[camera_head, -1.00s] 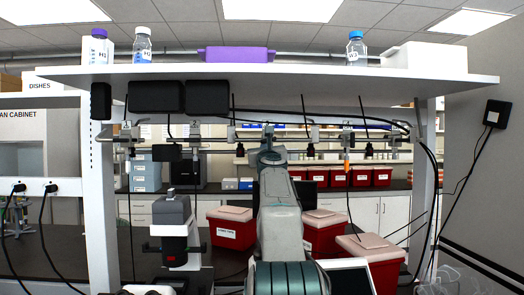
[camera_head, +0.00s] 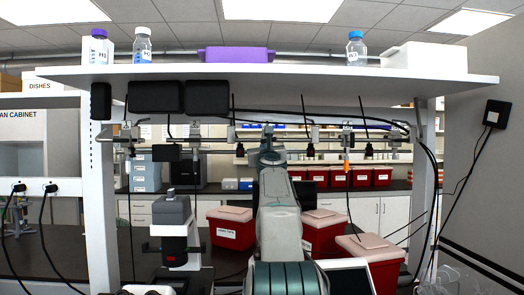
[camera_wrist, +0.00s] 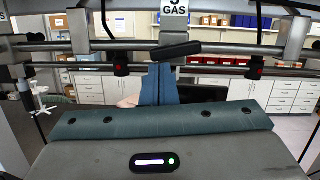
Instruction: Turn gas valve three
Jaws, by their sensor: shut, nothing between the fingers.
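In the wrist view, the gas valve's black bar handle (camera_wrist: 176,50) sits in front of a grey upright pipe fitting, slightly tilted with its right end higher. A white label (camera_wrist: 175,8) above it reads GAS, with the numeral, seemingly a 3, cut off by the top edge. My gripper (camera_wrist: 159,68) is shut and empty, its blue fingers pressed together. The fingertips appear just below the handle's left half; I cannot tell whether they touch it. In the head view my own arm hides this valve and most of my gripper.
A horizontal pipe rail (camera_head: 220,140) with other valves and hanging black cables runs beneath the white shelf (camera_head: 290,75). Red bins (camera_head: 230,228) and a microscope (camera_head: 173,230) stand on the dark bench. Black plug ends (camera_wrist: 121,70) hang beside my fingers.

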